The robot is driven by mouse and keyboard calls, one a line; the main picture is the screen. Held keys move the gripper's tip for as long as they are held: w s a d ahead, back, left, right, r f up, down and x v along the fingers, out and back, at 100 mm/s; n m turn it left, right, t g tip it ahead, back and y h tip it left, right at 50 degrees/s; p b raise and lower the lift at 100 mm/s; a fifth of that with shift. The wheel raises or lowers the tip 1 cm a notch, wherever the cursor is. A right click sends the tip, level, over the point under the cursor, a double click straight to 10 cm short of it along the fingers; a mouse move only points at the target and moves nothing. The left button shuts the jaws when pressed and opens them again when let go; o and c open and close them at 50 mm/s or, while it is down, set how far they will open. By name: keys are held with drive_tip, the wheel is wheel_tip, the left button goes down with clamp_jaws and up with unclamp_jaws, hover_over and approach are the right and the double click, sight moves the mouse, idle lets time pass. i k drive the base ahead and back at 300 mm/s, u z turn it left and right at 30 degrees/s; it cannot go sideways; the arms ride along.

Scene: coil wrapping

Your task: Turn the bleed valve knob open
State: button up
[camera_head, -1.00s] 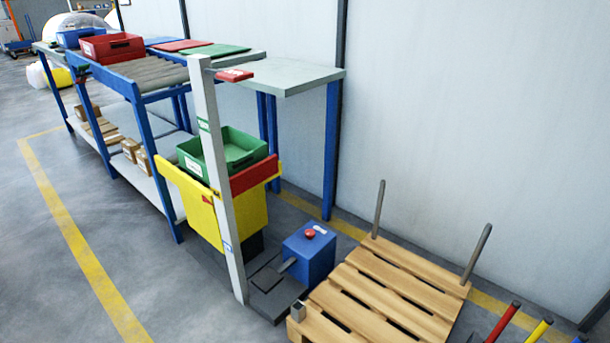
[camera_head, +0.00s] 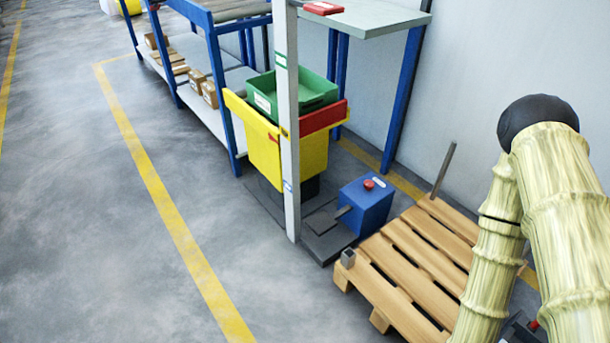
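A blue box (camera_head: 363,208) stands on the floor plate, left of the wooden pallet. I cannot tell whether this is the bleed valve knob, and no other valve knob is clearly seen. My arm, in a pale yellow ribbed cover with a dark rounded joint, fills the right side of the view. My gripper is not in view. The arm hides the right part of the pallet.
A wooden pallet (camera_head: 408,259) with an upright grey post (camera_head: 443,170) lies in front of the wall. A light grey column (camera_head: 287,130) stands before a yellow panel (camera_head: 313,152) and green bin (camera_head: 315,92). The floor at left is clear.

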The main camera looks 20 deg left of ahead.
sight(368, 184)
drive_tip(key=u, duration=0.25)
drive_tip(key=i, duration=1)
